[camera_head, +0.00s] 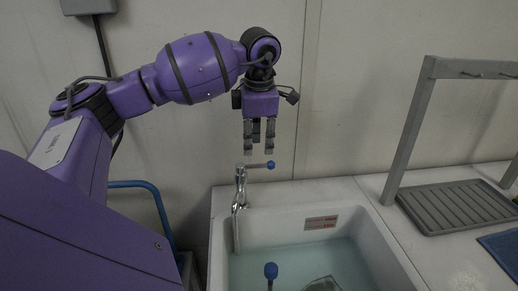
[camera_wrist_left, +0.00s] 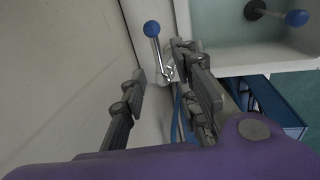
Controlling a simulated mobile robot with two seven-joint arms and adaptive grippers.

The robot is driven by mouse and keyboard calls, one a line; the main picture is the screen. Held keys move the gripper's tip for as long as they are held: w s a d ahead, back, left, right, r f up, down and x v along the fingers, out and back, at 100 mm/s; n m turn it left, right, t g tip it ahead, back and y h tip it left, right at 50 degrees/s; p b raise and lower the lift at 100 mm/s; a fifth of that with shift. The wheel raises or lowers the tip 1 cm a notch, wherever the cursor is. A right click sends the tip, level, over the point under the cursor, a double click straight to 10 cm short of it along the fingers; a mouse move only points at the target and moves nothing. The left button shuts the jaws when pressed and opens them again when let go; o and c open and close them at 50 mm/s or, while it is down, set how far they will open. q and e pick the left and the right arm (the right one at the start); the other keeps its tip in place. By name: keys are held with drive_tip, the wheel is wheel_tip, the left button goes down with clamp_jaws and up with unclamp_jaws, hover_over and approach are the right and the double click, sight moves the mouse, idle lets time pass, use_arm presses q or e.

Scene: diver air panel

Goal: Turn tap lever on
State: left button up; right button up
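The chrome tap (camera_head: 240,190) stands at the back left rim of the sink. Its thin lever (camera_head: 257,166) points right in the head view and ends in a blue ball knob (camera_head: 270,165). My left gripper (camera_head: 258,151) hangs fingers down just above the lever, apart from it. In the left wrist view, the fingers of my left gripper (camera_wrist_left: 168,95) are spread with nothing between them. The lever (camera_wrist_left: 158,50) and its blue knob (camera_wrist_left: 151,28) show beyond the fingertips; a finger partly hides the tap body. My right gripper is not in view.
The white sink (camera_head: 384,250) holds water and a second blue knob on a stalk (camera_head: 270,270). A grey frame (camera_head: 408,135) and ribbed drain tray (camera_head: 455,206) stand on the right counter. The wall (camera_head: 350,90) is close behind the tap. A blue rail (camera_head: 158,205) is at left.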

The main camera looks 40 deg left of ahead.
sight(257, 165)
use_arm(q)
drive_tip(key=shift+w+a+f+p, duration=0.15)
drive_tip(key=shift+w+a+f, duration=0.1)
drive_tip(key=shift+f, duration=1)
drive_tip(key=shift+w+a+f+p, duration=0.1)
drive_tip(key=shift+w+a+f, duration=0.1)
drive_tip(key=shift+f, duration=1)
drive_tip(key=shift+w+a+f+p, duration=0.15)
drive_tip(key=shift+w+a+f, duration=0.1)
drive_tip(key=shift+f, duration=1)
drive_tip(key=shift+r, duration=0.1)
clamp_jaws()
